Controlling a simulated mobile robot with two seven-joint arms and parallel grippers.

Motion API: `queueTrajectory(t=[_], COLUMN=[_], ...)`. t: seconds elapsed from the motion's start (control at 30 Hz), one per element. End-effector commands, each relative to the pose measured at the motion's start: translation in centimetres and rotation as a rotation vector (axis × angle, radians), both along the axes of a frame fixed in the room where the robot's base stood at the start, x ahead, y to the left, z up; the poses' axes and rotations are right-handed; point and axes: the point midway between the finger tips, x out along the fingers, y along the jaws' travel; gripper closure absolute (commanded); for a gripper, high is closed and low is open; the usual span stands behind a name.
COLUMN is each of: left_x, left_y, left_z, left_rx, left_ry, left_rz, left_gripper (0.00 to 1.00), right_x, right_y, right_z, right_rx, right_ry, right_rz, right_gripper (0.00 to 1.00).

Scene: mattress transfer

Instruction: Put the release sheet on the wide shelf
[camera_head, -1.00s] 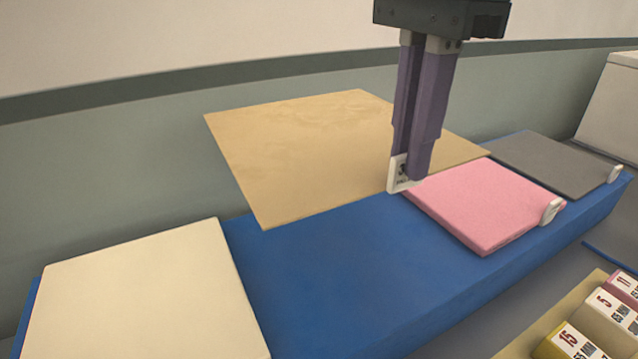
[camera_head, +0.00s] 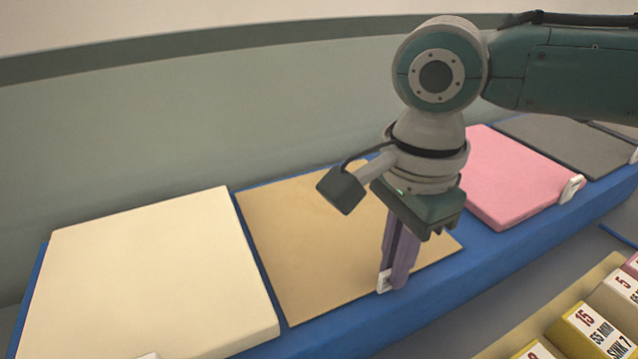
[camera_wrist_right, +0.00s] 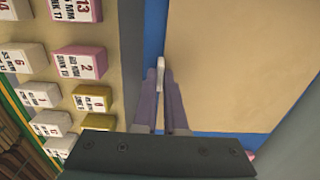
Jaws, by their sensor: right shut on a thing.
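The release sheet, a thin tan square (camera_head: 290,235), lies flat on or just above the blue shelf (camera_head: 350,332), between a cream pad and a pink pad. It also fills much of the right wrist view (camera_wrist_right: 240,65). My right gripper (camera_head: 394,284) points down at the sheet's front edge, shut on its small white tab (camera_head: 382,282). In the right wrist view the finger tips (camera_wrist_right: 161,75) close around the tab. My right arm hides the sheet's back right part. My left gripper is not in view.
A cream pad (camera_head: 150,270) is left of the sheet. A pink pad (camera_head: 510,180) and a dark grey pad (camera_head: 570,145) are to the right, the pink one with a white tab (camera_head: 572,187). Several labelled blocks (camera_head: 590,325) stand at front right. A wall is behind.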

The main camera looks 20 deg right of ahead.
Motion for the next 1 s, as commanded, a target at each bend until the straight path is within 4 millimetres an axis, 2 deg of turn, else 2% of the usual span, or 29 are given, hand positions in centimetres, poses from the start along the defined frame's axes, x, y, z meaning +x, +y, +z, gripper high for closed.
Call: queueTrajectory(t=[0.37,0.4,0.63,0.87,1.0], left_x=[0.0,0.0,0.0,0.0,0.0], left_y=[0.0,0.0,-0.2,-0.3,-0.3], left_z=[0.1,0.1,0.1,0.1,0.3], left_rx=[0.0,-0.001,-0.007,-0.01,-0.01], left_ry=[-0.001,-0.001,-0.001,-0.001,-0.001], left_rz=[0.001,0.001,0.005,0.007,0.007], left_gripper=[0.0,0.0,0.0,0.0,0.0], right_x=[0.0,0.0,0.0,0.0,0.1], right_y=[0.0,0.0,0.0,0.0,0.0], right_z=[-0.4,-0.3,-0.3,-0.3,0.8], right_rx=[0.001,0.001,0.001,0.0,0.001], right_ry=[0.0,0.0,-0.001,-0.001,-0.002], right_rz=[0.0,0.001,0.0,0.0,0.0], right_gripper=[1.0,0.86,0.61,0.61,0.61])
